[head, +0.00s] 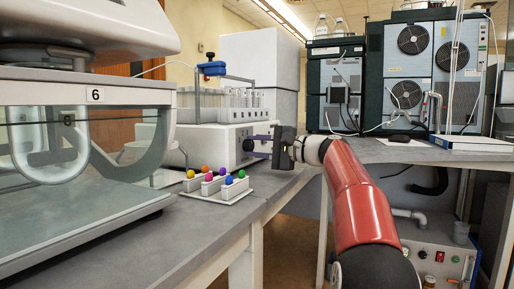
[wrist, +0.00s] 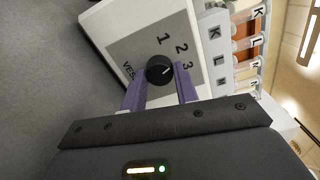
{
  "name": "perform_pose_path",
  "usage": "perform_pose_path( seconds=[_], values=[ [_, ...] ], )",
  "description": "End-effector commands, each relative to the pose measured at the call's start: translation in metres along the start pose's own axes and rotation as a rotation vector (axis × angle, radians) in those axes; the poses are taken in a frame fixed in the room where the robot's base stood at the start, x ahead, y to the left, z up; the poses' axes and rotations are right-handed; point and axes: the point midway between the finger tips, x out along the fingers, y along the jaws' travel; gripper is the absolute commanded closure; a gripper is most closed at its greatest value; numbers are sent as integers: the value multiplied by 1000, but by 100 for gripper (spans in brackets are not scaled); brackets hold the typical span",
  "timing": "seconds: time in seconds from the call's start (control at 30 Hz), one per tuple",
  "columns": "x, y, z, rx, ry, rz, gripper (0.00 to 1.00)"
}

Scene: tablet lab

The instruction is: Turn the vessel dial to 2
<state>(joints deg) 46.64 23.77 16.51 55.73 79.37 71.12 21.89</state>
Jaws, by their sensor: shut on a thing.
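The black round vessel dial (wrist: 158,69) sits on a pale panel (wrist: 112,30) with a grey label marked 1, 2 and 3 and partly readable "VES" lettering. A small white pointer line on the dial slants to the upper right, on the side of the 2 and 3; its exact number is hard to tell. My gripper (wrist: 160,76) has its two purple fingers on either side of the dial, shut on it. In the head view, my gripper (head: 262,146) reaches the front of the white device (head: 215,142); the dial (head: 248,145) is small there.
A white rack (head: 222,193) with several coloured balls stands on the bench just below and left of my gripper. Lettered tube holders (wrist: 215,60) lie beside the panel. Grey bench (head: 185,235) is clear in front.

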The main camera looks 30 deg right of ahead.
Motion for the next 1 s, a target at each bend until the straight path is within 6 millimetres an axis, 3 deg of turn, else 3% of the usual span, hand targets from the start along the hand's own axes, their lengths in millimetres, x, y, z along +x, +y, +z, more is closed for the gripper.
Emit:
perform_pose_path(
  seconds=[0.03,0.07,0.23,0.57,1.0],
  values=[
    [0,0,0,1,-1,1,93],
    [0,0,0,1,-2,1,69],
    [0,0,0,1,-1,1,48],
    [-5,0,0,1,1,0,48],
    [-70,1,-1,1,2,0,48]
  ],
)
